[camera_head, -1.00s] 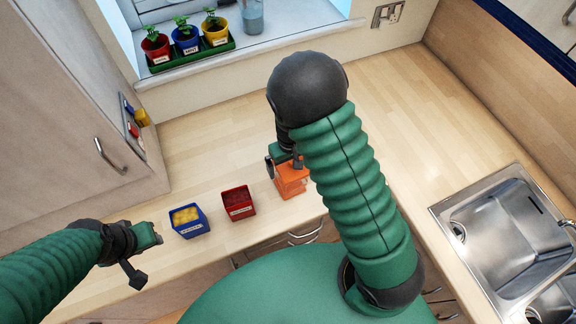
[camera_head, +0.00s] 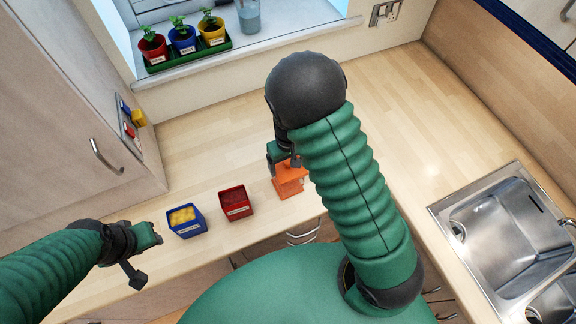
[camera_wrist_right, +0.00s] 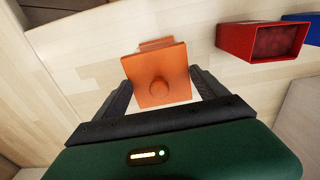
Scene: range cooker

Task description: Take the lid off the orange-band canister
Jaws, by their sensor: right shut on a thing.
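The orange canister (camera_head: 290,187) stands on the counter near its front edge, right of the red box. Its square orange lid (camera_wrist_right: 160,68) with a round knob fills the middle of the right wrist view. My right gripper (camera_head: 283,160) is over the canister, its two fingers (camera_wrist_right: 161,84) on opposite sides of the lid, shut on it. A strip of orange shows beyond the lid's far edge in the wrist view. I cannot tell how far the lid is from the canister's rim. My left gripper (camera_head: 146,243) is left of the blue box; its jaw opening is unclear.
A red box (camera_head: 236,204) with dark contents and a blue box (camera_head: 187,221) with yellow contents stand left of the canister. A sink (camera_head: 500,235) lies at the right. Potted plants (camera_head: 183,42) stand on the windowsill. The counter behind the canister is clear.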

